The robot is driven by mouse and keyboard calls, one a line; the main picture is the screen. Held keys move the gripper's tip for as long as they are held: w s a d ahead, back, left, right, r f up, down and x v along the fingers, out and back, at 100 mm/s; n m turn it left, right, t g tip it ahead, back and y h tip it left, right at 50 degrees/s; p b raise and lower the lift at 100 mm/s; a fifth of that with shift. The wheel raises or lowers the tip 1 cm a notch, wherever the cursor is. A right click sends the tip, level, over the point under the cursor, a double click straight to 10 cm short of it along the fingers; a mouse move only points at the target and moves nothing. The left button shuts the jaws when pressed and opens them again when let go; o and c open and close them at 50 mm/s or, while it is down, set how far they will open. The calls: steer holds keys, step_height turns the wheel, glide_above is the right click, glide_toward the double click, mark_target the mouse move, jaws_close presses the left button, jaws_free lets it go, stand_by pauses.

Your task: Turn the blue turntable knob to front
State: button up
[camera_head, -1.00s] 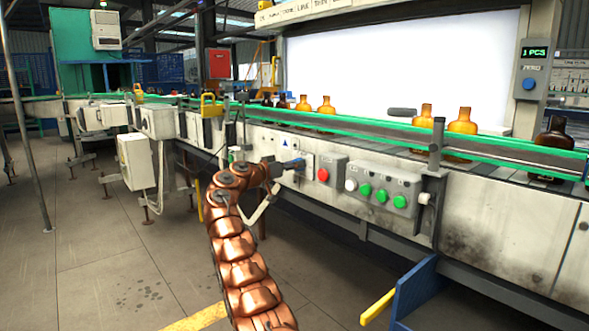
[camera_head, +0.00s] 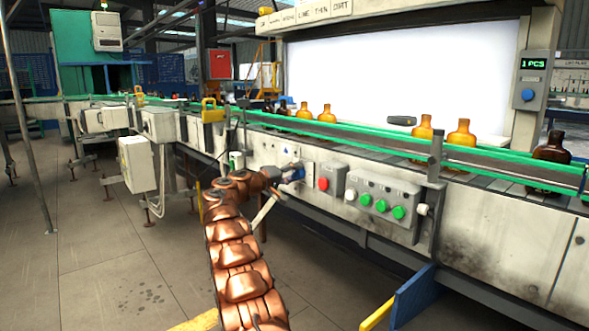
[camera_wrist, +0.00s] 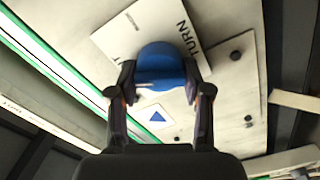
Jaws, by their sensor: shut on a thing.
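The blue turntable knob (camera_wrist: 160,68) sits on a white plate (camera_wrist: 122,38) with partly hidden lettering that includes "TURN". My gripper (camera_wrist: 160,88) is shut on the knob, with one finger on each side of it in the wrist view. A small label with a blue triangle (camera_wrist: 155,115) lies close to the knob on the panel. In the head view my copper-coloured arm reaches to the panel, and only a little of the blue knob (camera_head: 297,174) shows beside my gripper (camera_head: 291,172). The knob's pointing direction is hard to tell.
A grey box with a red button (camera_head: 323,184) is just right of the knob. Another box with green buttons (camera_head: 381,206) is further right. Amber bottles (camera_head: 424,127) stand on the conveyor above, behind a green rail (camera_head: 345,134). A blue plate (camera_head: 413,296) juts out low at right.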

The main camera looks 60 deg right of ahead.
steer(key=n+p, duration=0.1)
steer(key=n, duration=0.1)
steer(key=n+p, duration=0.1)
steer(key=p, duration=0.1)
steer(key=shift+r+n, duration=0.2)
steer(key=shift+n, duration=0.2)
steer(key=shift+f+n+p, duration=0.2)
steer(key=shift+n+p, duration=0.5)
steer(key=shift+n, duration=0.1)
steer(key=shift+f, duration=0.1)
steer(key=o, duration=1.1)
steer(key=shift+o, duration=0.2)
steer(key=shift+w+a, duration=0.1)
steer(key=v, duration=1.1)
steer(key=shift+a, duration=0.35)
